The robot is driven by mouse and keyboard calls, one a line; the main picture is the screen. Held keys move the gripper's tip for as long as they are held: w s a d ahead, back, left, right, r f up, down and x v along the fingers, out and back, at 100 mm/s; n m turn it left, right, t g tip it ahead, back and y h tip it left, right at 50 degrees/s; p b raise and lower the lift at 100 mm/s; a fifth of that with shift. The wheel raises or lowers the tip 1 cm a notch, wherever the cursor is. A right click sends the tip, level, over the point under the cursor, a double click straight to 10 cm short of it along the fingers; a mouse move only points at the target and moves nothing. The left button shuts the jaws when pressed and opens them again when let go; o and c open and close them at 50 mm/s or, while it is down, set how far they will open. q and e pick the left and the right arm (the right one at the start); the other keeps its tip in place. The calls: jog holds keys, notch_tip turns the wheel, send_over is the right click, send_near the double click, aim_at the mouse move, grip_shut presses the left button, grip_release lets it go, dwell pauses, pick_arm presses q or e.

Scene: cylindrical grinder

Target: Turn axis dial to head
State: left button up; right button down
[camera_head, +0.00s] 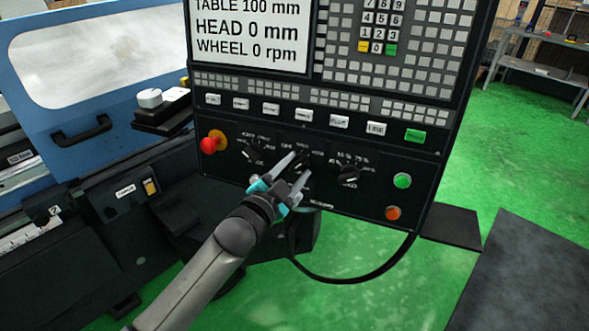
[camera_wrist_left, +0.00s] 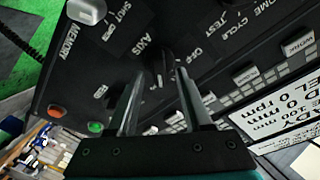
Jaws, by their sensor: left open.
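The axis dial (camera_head: 302,159) is a small black knob in the middle of the lower row of the black control panel. My left gripper (camera_head: 299,164) is open in front of it, its two fingers pointing at the panel, one on each side of the dial. In the left wrist view the dark dial (camera_wrist_left: 166,52) shows beyond the fingertips of my left gripper (camera_wrist_left: 159,75), near the label AXIS. I cannot tell whether the fingers touch it, and its setting is not readable. My right gripper is not in view.
Another black dial (camera_head: 348,173) is on the right and one (camera_head: 253,152) on the left. A red emergency button (camera_head: 210,144), green button (camera_head: 402,181) and orange button (camera_head: 393,213) are also close by. The screen (camera_head: 250,32) reads TABLE 100 mm, HEAD 0 mm, WHEEL 0 rpm.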

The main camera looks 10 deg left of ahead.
pick_arm(q)
jog(key=v, duration=1.5)
jog(key=shift+a+b, duration=0.15)
jog(key=shift+b, duration=0.2)
jog(key=shift+s, duration=0.1)
